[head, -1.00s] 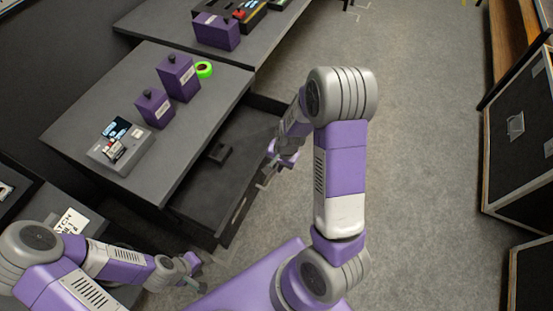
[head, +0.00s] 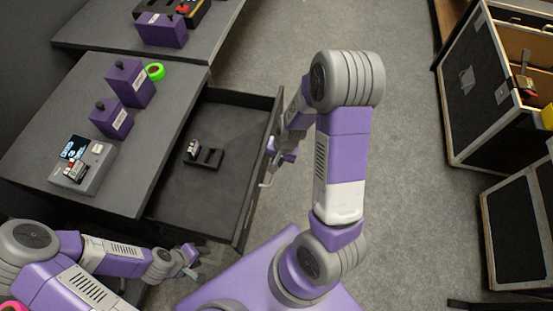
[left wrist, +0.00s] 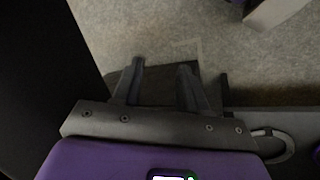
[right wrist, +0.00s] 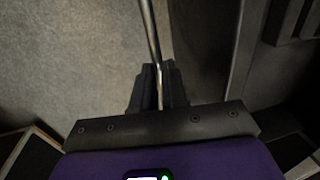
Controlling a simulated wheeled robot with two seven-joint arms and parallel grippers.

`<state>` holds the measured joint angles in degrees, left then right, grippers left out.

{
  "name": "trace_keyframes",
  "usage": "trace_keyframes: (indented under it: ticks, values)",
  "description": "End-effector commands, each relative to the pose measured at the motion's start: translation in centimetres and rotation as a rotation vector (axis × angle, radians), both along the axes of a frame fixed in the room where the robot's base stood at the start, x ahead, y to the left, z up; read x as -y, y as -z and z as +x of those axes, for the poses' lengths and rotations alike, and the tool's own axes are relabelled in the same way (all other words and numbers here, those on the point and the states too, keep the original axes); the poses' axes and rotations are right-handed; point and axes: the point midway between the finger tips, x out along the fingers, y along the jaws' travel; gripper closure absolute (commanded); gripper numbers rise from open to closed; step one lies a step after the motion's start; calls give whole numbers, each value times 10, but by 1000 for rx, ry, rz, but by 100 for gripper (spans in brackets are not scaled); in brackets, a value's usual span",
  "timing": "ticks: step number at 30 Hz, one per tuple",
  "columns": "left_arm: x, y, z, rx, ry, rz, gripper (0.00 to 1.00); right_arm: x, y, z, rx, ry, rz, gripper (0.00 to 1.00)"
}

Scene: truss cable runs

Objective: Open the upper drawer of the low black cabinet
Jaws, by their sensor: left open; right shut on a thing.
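The low black cabinet (head: 75,165) stands at the left in the head view with its upper drawer (head: 227,125) pulled well out. A small black holder (head: 208,158) with a small item in it lies on the drawer floor. My right gripper (head: 268,172) is at the outer side of the drawer front. In the right wrist view, its fingers (right wrist: 158,80) are shut on the thin metal bar handle (right wrist: 149,35). My left gripper (head: 192,275) is low, near the drawer's near corner. In the left wrist view, its fingers (left wrist: 162,75) are apart and empty.
On the cabinet top are two purple boxes (head: 130,83), green tape (head: 155,71) and a grey device (head: 85,165). Another grey-topped unit (head: 100,30) stands behind. Black cases (head: 485,95) stand at the right. The grey floor (head: 415,220) between is clear.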

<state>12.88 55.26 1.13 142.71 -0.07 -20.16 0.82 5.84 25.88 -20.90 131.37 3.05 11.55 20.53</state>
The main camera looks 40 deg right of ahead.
Motion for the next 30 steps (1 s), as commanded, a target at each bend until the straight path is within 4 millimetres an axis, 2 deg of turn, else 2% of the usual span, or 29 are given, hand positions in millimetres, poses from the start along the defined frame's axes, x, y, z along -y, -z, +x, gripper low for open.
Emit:
trace_keyframes:
  ticks: [6, 7, 12, 22, 30]
  values:
    - [0, 0, 0, 0, 0, 0, 57, 0, 0, -1, -2, 0, 1, 100]
    - [0, 0, 0, 0, 0, 0, 57, 0, 0, -1, -2, 0, 1, 86]
    - [0, 0, 0, 0, 0, 0, 57, 0, 0, 0, -2, 1, 0, 62]
    - [0, -3, 0, 0, 0, 0, 57, 1, -5, 0, 1, 0, -1, 62]
    - [0, -27, 0, 0, 0, 0, 57, 5, -50, -6, 2, -2, 0, 62]
